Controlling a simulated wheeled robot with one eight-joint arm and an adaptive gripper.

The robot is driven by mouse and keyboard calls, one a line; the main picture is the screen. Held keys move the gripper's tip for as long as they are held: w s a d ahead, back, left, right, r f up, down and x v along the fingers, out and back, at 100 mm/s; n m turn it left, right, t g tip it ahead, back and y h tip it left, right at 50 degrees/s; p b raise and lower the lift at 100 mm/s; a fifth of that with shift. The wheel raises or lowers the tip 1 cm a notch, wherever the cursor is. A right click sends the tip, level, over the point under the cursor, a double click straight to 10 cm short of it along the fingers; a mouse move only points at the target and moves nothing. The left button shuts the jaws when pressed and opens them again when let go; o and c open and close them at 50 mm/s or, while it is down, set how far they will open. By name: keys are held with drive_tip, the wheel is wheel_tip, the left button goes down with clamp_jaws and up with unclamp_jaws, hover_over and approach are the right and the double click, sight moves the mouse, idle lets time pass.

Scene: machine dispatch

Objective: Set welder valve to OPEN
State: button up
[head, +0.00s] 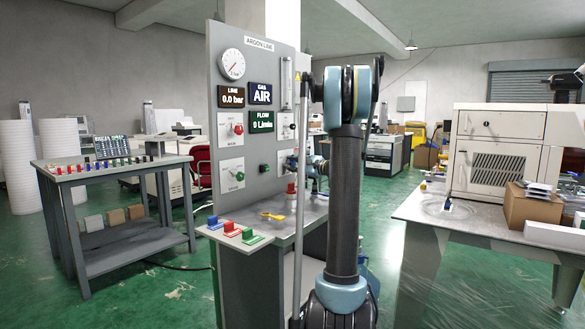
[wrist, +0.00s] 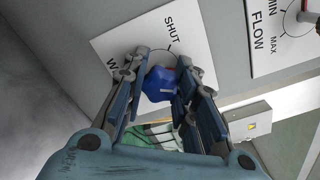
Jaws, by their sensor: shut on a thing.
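The grey argon line panel (head: 255,195) stands in the middle of the head view. In the wrist view, a white valve plate (wrist: 108,45) shows the word SHUT and a letter W; the rest of its text is hidden by my finger. My gripper (wrist: 161,68) is shut on the blue handle, one finger on each side. In the head view my gripper (head: 290,163) is at the panel's lower right, and the handle is hidden. I cannot tell exactly where the handle points.
The panel displays (head: 261,94) read line 0.0 bar, gas AIR and flow 0. Red (head: 238,129) and green (head: 239,176) knobs sit left of my gripper. The shelf below holds coloured handles (head: 231,229) and a yellow item (head: 271,216). A table (head: 420,212) stands at right.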

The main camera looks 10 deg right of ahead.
drive_tip(key=shift+f+m, duration=0.15)
drive_tip(key=shift+m, duration=1.55)
drive_tip(key=o, duration=1.1)
drive_tip(key=v, duration=1.2)
